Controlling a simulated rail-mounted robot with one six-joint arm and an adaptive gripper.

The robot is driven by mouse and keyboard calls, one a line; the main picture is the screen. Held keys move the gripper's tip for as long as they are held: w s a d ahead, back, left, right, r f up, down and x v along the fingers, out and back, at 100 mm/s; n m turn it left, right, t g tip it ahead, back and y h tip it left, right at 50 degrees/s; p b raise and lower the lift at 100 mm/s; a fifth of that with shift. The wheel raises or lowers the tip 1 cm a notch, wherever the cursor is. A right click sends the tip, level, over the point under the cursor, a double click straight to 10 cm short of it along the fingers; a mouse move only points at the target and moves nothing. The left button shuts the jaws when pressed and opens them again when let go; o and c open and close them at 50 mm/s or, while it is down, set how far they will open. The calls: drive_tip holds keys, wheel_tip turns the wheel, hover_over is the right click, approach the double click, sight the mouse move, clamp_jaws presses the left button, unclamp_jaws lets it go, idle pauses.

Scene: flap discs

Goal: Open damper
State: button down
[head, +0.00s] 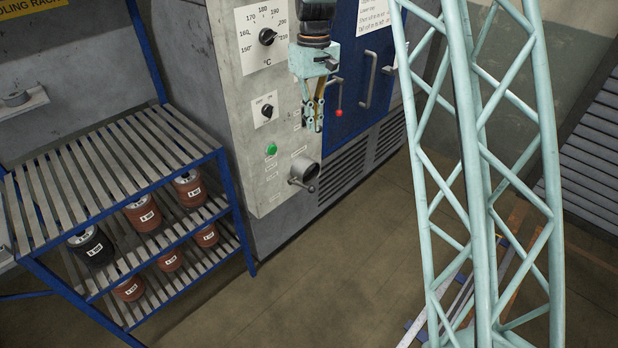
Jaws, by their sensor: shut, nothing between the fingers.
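My gripper (316,122) hangs pointing down in front of the grey oven cabinet, near the edge of its blue door. It looks shut, with nothing held between its fingers. A round grey fitting with a short lever (301,183), probably the damper, sticks out low on the control panel. It is below my gripper and clearly apart from it in the picture. The lever's end points toward the lower right. The small labels around the fitting are too small to read.
The panel also has a temperature dial (267,37), a smaller knob (267,111) and a green button (271,149). A slatted rack (110,165) holding several canisters stands left. Floor (340,260) ahead is clear.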

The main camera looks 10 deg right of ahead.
drive_tip(key=w+f, duration=0.4)
drive_tip(key=f, duration=0.6)
drive_tip(key=w+f+n+g, duration=0.1)
drive_tip(key=w+f, duration=0.3)
drive_tip(key=f, duration=0.5)
drive_tip(key=shift+w+d+f+p, duration=0.25)
drive_tip(key=shift+d+f+p, duration=0.1)
drive_tip(key=shift+p, duration=0.1)
drive_tip(key=shift+f, duration=0.15)
hover_over(301, 185)
drive_tip(key=s+d, duration=0.2)
drive_tip(key=d, duration=0.1)
wheel_tip(301, 185, down, 10)
drive_tip(key=shift+r, duration=0.25)
drive_tip(key=shift+a, duration=0.1)
